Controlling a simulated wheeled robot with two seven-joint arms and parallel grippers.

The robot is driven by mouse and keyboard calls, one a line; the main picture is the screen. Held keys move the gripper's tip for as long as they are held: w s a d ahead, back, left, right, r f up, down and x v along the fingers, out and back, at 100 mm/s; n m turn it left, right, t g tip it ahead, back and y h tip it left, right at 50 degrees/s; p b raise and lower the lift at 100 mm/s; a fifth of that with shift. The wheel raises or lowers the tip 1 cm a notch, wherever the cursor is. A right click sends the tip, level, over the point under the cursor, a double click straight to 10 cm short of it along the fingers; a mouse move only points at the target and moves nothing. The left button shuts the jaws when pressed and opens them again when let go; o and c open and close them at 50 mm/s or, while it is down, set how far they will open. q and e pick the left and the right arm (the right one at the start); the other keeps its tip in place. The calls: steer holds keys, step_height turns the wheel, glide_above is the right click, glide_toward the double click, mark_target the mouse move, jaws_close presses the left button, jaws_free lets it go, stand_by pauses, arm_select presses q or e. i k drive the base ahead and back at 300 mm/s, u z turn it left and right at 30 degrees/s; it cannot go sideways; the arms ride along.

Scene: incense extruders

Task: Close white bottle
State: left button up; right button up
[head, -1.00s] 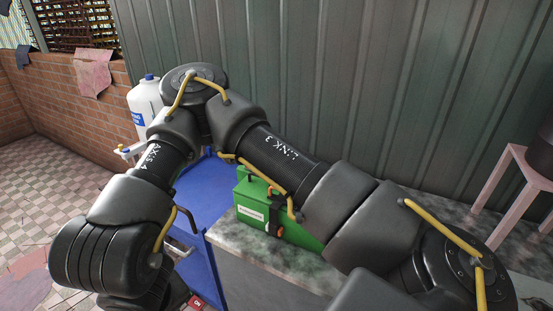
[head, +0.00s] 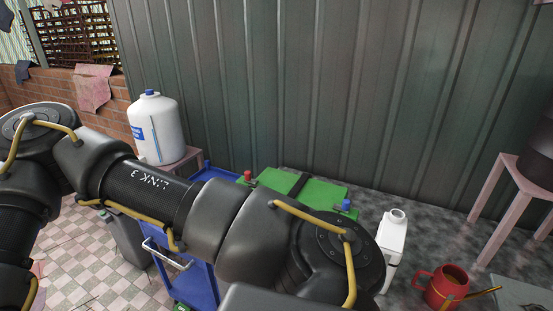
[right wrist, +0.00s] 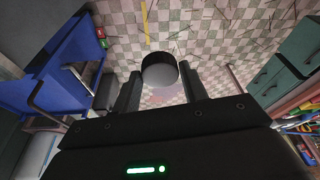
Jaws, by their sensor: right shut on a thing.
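A small white bottle (head: 393,236) with an open, uncapped neck stands on the grey counter in the head view, right of my arm, which hides part of its lower side. My right gripper (right wrist: 161,88) shows only in the right wrist view, shut on a round cap-like piece (right wrist: 160,72) with a dark rim and a pale grey face. It is held over the chequered floor, apart from any surface. My left gripper is in neither view. A larger white bottle (head: 155,130) with a blue cap stands on a pink stool at the left.
A green box (head: 310,191) with small red and blue tops near it is partly behind my arm. A red watering can (head: 444,288) stands right of the small bottle. A blue cart (head: 202,280) is at lower left, and a metal wall closes the back.

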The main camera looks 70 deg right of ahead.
mark_target(392, 232)
steer(key=k, duration=1.25)
steer(key=z, duration=2.15)
